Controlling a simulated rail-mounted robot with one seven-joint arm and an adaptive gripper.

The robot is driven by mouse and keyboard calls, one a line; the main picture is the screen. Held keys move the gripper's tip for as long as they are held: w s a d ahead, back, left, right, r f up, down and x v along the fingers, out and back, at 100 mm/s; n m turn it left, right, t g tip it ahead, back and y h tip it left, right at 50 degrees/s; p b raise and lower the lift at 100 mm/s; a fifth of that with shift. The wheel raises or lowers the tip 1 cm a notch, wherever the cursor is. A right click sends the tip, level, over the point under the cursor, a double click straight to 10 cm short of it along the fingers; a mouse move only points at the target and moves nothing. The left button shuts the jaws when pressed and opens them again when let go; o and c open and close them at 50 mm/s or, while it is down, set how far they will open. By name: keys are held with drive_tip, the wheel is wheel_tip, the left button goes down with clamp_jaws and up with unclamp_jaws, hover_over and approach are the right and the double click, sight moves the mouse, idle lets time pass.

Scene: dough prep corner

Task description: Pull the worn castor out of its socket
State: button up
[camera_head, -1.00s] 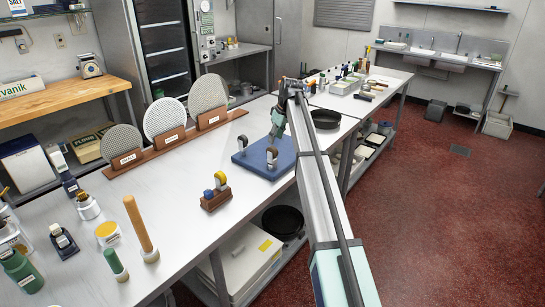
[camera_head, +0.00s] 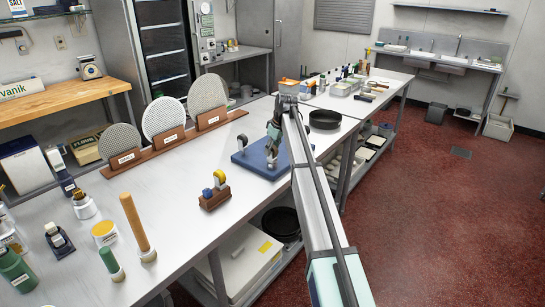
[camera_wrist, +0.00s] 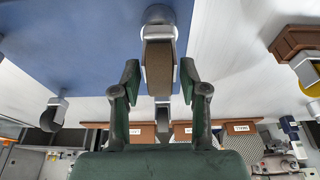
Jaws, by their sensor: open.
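A blue base block (camera_head: 250,163) lies on the long pale bench and bears two castors. The nearer castor (camera_wrist: 158,62) has a brown-grey wheel in a silver fork. It stands between the fingers of my gripper (camera_wrist: 159,82) in the wrist view, with a visible gap on each side. My gripper (camera_head: 273,140) is open and over that castor in the head view, partly hiding it. The other castor (camera_head: 241,143) stands near the block's left edge, and its dark wheel also shows at left in the wrist view (camera_wrist: 52,117). The sockets' insides are hidden.
A small brown wooden holder (camera_head: 214,198) with a yellow-wheeled castor and a blue piece stands in front of the block. Round discs in a labelled rack (camera_head: 175,143) stand behind left. A black pan (camera_head: 324,119) is to the right. Bench between holder and rack is clear.

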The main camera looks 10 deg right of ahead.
clamp_jaws()
drive_tip(key=shift+r+p, duration=0.5)
drive_tip(key=shift+r, duration=0.55)
drive_tip(key=shift+r+p, duration=1.65)
drive_tip(key=shift+r, duration=2.35)
